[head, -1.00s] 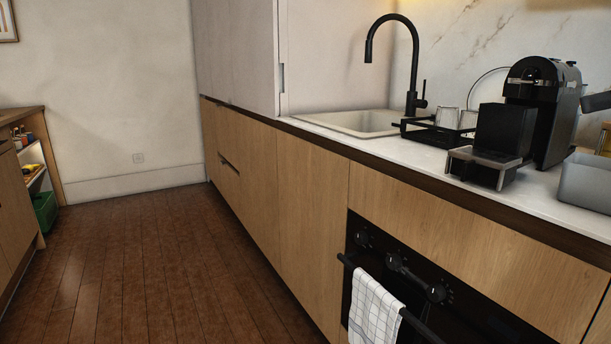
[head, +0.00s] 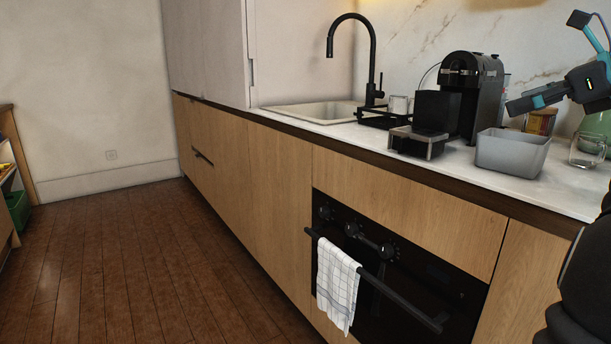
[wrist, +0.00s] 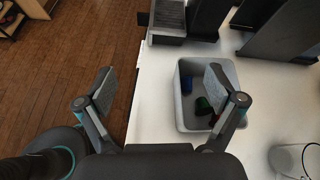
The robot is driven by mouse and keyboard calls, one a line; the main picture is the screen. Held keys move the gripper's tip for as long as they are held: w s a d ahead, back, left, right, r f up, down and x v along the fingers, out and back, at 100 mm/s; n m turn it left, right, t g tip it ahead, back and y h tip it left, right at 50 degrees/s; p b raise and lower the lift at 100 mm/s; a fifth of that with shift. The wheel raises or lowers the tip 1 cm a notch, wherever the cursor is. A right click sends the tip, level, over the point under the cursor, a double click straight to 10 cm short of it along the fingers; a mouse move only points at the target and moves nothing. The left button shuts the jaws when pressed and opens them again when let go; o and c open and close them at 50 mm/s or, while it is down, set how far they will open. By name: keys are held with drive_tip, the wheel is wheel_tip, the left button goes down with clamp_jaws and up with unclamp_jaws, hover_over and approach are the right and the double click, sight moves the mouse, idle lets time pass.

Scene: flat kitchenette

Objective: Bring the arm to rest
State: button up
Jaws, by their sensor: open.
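My gripper (wrist: 160,88) is open, with nothing between its fingers. In the wrist view its left finger shows against the floor and its right finger overlaps a grey bin (wrist: 181,112). In the head view my gripper (head: 545,62) is at the upper right, raised above the counter. The grey bin (head: 512,154) stands on the white counter (head: 470,176). In the wrist view the bin holds a blue item (wrist: 187,84) and a dark green item (wrist: 203,104), partly hidden by my finger.
A black coffee machine (head: 472,90) stands left of the bin. A clear glass (head: 588,150) is to its right, near the counter's right end. Farther left are a sink (head: 312,112) and black tap (head: 372,60). A towel (head: 337,285) hangs on the oven handle. The floor (head: 120,270) is clear.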

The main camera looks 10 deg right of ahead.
drive_tip(key=a+f+n+g+h, duration=0.1)
drive_tip(key=a+f+n+g, duration=0.1)
drive_tip(key=a+f+n, duration=0.7)
drive_tip(key=a+f+n+g+h, duration=0.15)
drive_tip(key=a+f, duration=0.45)
drive_tip(key=a, duration=0.7)
drive_tip(key=s+a+f+n+h, duration=0.1)
drive_tip(key=s+a+f+n, duration=0.2)
drive_tip(key=f+n, duration=0.3)
drive_tip(key=s+a+f+n+g+h, duration=0.1)
drive_tip(key=s+a+f+n, duration=0.3)
drive_tip(key=s+f+n, duration=0.2)
drive_tip(key=s+a+f+n+g+h, duration=0.1)
drive_tip(key=s+a+f+n, duration=0.2)
drive_tip(key=f, duration=0.7)
drive_tip(key=s+n, duration=0.2)
drive_tip(key=n, duration=0.1)
drive_tip(key=shift+s+a, duration=0.15)
drive_tip(key=shift+s, duration=0.05)
drive_tip(key=shift+r+n, duration=0.1)
drive_tip(key=shift+n, duration=0.15)
drive_tip(key=shift+c, duration=0.2)
